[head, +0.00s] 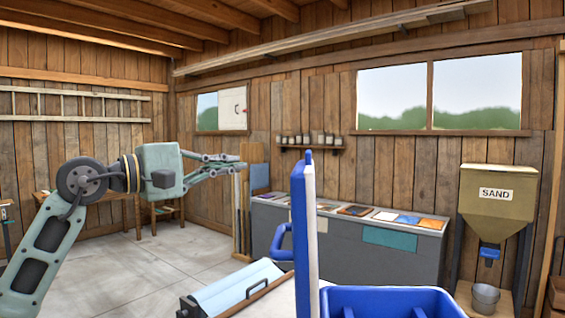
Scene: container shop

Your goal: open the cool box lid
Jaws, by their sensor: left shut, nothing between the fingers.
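The cool box (390,300) is blue and shows at the bottom right, cut off by the picture's lower edge. A blue and white panel, which looks like its lid (304,230), stands upright at the box's left side, seen nearly edge-on. A blue loop handle (281,246) sticks out to the left of the panel. My left gripper (238,165) is shut and empty, level in the air, left of the upright panel and clear of it in the picture. My right gripper is not in view.
A light-blue item with dark ends (235,288) lies left of the box. Behind stands a grey counter (345,240) with flat samples on top. A sand hopper (497,210) stands at right over a metal bucket (485,297). The concrete floor (140,270) at left is open.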

